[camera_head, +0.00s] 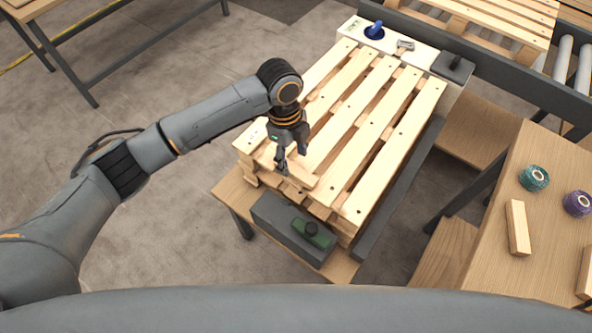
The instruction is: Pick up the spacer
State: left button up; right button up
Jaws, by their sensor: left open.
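My left gripper (291,160) is open, pointing down over the near left end of a slatted wooden pallet (372,138). Another pale wood block (518,228) lies on the right-hand table, and part of a further one (585,275) shows at the right edge. My right gripper is not in view.
The pallet rests on a wooden bench with a grey block and green-topped clamp (313,233) at its near end. A white tray (418,55) with a blue item is at the far end. Teal (534,178) and purple rolls (577,203) stand on the right table (485,263). A roller conveyor is behind.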

aim_at(296, 170)
pick_arm(q)
jog(key=f, duration=0.4)
jog(key=shift+s+d, duration=0.15)
jog(key=shift+d, duration=0.15)
grip_shut()
